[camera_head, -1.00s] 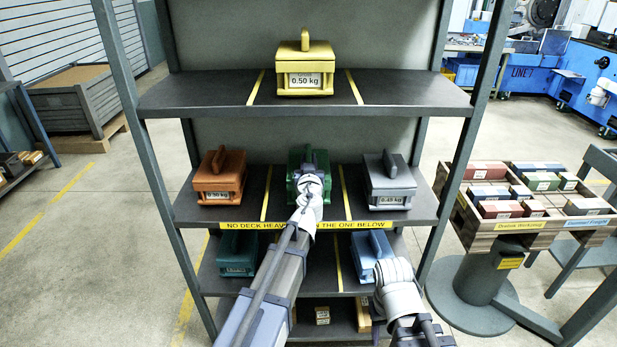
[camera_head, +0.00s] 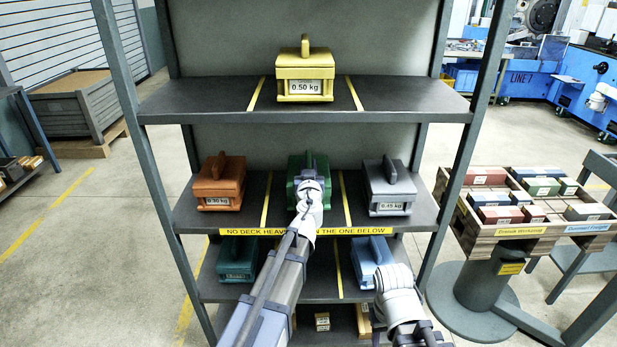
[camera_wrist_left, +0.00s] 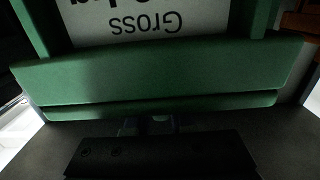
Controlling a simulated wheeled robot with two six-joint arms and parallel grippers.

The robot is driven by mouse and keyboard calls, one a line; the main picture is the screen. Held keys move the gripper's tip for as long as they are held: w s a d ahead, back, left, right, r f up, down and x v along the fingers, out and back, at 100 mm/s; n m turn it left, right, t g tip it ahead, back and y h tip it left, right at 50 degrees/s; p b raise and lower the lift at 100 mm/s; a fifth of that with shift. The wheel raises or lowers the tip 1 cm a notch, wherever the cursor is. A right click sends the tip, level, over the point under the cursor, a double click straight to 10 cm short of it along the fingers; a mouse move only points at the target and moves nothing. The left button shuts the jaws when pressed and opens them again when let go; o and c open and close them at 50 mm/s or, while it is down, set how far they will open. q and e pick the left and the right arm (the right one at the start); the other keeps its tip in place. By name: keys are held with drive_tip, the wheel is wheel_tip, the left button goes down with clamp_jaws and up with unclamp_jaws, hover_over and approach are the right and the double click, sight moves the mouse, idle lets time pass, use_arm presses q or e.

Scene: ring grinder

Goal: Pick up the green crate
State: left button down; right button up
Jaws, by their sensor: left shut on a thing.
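The green crate (camera_head: 293,183) stands on the middle shelf, in its centre bay, mostly hidden behind my left arm. My left gripper (camera_head: 311,173) is at the top of the crate and is shut on it, apparently at the handle; the fingers themselves are hard to make out. In the left wrist view the green crate (camera_wrist_left: 160,82) fills the upper part, with its white label upside down and reading "Gross". I cannot tell whether its base touches the shelf. My right arm shows at the lower right, but its gripper fingers do not show.
An orange crate (camera_head: 217,186) and a grey crate (camera_head: 390,190) flank it on the same shelf. A yellow crate (camera_head: 305,82) is on the shelf above. A teal crate (camera_head: 238,262) and a blue crate (camera_head: 370,255) are below. Rack posts stand at both sides.

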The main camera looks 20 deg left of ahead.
use_arm(q)
drive_tip(key=shift+r, duration=0.15)
wheel_tip(320, 180, up, 10)
drive_tip(key=p, duration=1)
drive_tip(key=shift+f, duration=0.2)
